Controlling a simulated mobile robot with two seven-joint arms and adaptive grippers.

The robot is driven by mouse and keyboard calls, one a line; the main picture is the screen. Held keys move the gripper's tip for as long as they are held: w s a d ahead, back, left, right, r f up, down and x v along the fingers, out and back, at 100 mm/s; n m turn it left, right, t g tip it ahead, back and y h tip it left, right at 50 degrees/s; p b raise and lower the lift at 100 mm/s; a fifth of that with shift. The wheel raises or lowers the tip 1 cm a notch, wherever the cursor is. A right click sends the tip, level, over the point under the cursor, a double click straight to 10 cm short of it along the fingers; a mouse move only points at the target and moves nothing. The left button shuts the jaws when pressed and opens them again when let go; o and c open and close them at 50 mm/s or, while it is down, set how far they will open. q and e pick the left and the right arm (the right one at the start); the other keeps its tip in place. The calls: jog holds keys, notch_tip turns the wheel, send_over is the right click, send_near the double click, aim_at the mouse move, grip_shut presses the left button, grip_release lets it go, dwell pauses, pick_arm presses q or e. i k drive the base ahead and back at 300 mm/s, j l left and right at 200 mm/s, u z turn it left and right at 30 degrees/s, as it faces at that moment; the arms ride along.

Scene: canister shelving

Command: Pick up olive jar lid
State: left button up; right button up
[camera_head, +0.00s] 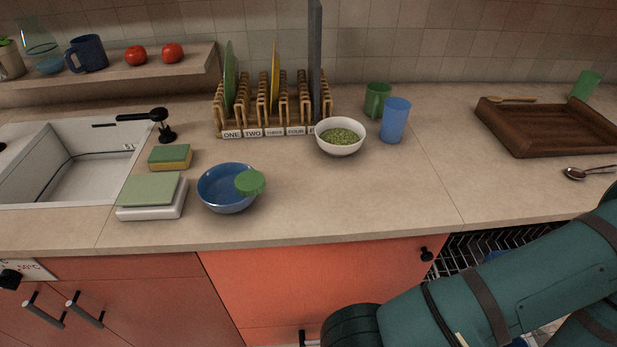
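A green round lid-like piece (249,182) sits at the right rim of a blue bowl (213,200) on the counter. It looks like the olive jar lid, but I cannot tell for sure. It overlaps the rim, and I cannot tell how it is supported. No olive jar is clearly visible. A large teal arm part, apparently mine, crosses the lower right, but no gripper fingers show. Neither my left nor my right gripper is in view.
A scale-like box (153,196) and a sponge (170,157) stand left of the bowl, beside the sink (88,165). A plate rack (270,112), a white bowl of green bits (341,144), a blue cup (396,120) and a wooden tray (541,146) stand behind. The front middle counter is clear.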

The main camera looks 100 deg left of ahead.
aim_at(248, 183)
jog(key=u, duration=3.65)
jog(key=j+z, duration=0.2)
jog(key=z, duration=0.15)
jog(key=k, duration=0.05)
